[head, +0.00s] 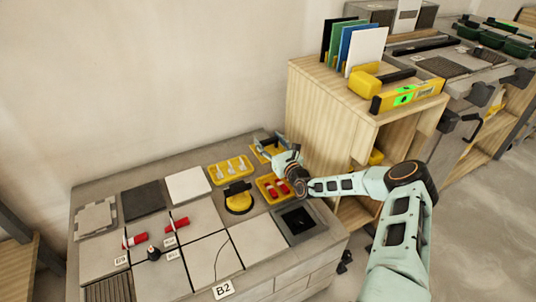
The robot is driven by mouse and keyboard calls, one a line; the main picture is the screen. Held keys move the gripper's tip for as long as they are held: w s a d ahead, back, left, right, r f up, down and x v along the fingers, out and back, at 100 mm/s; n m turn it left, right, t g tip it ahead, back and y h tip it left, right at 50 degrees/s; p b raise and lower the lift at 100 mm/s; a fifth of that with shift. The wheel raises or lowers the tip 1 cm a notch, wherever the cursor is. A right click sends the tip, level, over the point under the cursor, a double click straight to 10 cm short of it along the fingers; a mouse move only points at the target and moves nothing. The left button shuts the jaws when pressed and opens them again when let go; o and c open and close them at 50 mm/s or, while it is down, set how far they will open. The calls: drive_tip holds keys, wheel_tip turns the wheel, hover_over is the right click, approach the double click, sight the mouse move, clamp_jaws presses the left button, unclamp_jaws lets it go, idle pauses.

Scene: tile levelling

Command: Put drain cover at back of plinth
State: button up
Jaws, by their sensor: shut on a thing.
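The plinth is a low grey block (318,246) against the wall, topped with tiles and small trays. My gripper (268,146) is over its back right corner, by a yellow tray (258,155). It is shut on a small grey thing, mostly hidden by my wrist; I cannot tell for sure whether this is the drain cover. A dark square drain frame (314,232) sits at the plinth's right end, with a dark inside. A dark slatted grille (108,288) lies at the front left.
A yellow tray of white pieces (231,170), a tray of red-handled pieces (273,190) and a round yellow tool (238,200) crowd the back right. Red-handled tools (134,240) lie on the tiles. A wooden cabinet (330,125) with a yellow level (408,96) stands close on the right.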

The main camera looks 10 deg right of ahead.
sight(269, 148)
drive_tip(key=w+f, duration=0.1)
drive_tip(key=w+f+b, duration=0.1)
drive_tip(key=shift+w+d+f, duration=0.1)
drive_tip(key=shift+d+f, duration=0.05)
drive_tip(key=shift+f, duration=0.15)
drive_tip(key=shift+w+f+b, duration=0.1)
drive_tip(key=shift+f+b, duration=0.65)
drive_tip(key=shift+f, duration=0.8)
drive_tip(key=shift+f, duration=0.1)
drive_tip(key=shift+f, duration=0.4)
drive_tip(key=shift+f, duration=0.1)
drive_tip(key=o, duration=1.2)
